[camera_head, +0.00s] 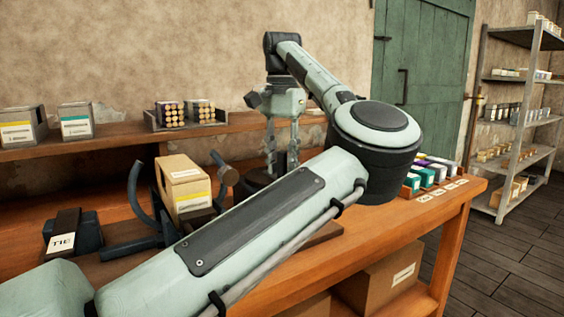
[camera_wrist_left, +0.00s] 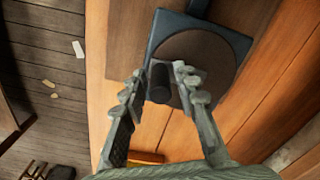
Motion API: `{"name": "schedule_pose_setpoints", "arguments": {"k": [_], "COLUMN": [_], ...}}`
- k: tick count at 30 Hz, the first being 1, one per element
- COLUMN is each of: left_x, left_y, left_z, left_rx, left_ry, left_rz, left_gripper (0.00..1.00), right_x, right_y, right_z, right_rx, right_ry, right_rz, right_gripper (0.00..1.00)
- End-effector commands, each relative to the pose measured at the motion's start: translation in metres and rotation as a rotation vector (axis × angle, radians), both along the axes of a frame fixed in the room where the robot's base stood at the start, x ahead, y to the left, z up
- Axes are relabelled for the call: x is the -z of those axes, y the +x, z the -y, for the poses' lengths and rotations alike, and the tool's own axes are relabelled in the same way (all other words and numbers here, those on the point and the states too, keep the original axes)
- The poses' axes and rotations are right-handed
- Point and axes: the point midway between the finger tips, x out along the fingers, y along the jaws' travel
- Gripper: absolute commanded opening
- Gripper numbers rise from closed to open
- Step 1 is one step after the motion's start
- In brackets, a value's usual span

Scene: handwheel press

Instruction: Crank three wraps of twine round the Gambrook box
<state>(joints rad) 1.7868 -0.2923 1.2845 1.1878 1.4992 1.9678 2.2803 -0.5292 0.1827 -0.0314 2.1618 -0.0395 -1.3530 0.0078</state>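A tan box (camera_head: 183,184) with a yellow-striped label stands upright within dark curved arms (camera_head: 137,192) on the bench; its label is too small to read. My left gripper (camera_head: 282,168) points down to the right of the box, over a dark round base (camera_head: 258,180). In the left wrist view its open fingers (camera_wrist_left: 159,76) stand on either side of a dark upright knob (camera_wrist_left: 159,88). The knob rises from a brown disc (camera_wrist_left: 200,50) on a blue-grey plate. I cannot tell whether a finger touches the knob. My right gripper is out of view.
A dark block with a "TIE" tag (camera_head: 62,242) sits at left. A back shelf (camera_head: 125,133) holds boxes and a tray of spools (camera_head: 186,113). A rack of coloured items (camera_head: 432,174) stands at the bench's right end. My left arm crosses the bench front.

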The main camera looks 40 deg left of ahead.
Motion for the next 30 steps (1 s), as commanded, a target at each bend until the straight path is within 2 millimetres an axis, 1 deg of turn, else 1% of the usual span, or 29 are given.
{"name": "schedule_pose_setpoints", "arguments": {"k": [1, 6, 14, 19, 23, 25, 30], "left_x": [0.000, 0.000, -0.001, -0.001, -0.002, -0.002, -0.002], "left_y": [0.000, 0.000, -0.001, -0.003, -0.006, -0.008, -0.013], "left_z": [0.000, 0.000, 0.000, -0.001, -0.003, -0.004, -0.009], "left_rx": [0.000, 0.000, 0.009, 0.058, 0.131, 0.183, 0.335], "left_ry": [0.000, 0.000, 0.000, 0.001, 0.000, 0.001, 0.001], "left_rz": [0.000, 0.000, 0.000, 0.000, 0.000, 0.001, 0.000], "left_gripper": [0.20, 0.00, 0.00, 0.00, 0.00, 0.00, 0.00], "right_x": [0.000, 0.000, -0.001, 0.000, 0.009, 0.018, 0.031], "right_y": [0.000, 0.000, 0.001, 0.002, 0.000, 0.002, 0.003], "right_z": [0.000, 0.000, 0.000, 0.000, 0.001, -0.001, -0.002], "right_rx": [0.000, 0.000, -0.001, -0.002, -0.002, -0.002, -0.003], "right_ry": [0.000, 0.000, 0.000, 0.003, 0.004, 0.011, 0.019], "right_rz": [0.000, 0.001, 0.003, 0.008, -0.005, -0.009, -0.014], "right_gripper": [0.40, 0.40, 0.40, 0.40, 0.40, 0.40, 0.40]}}
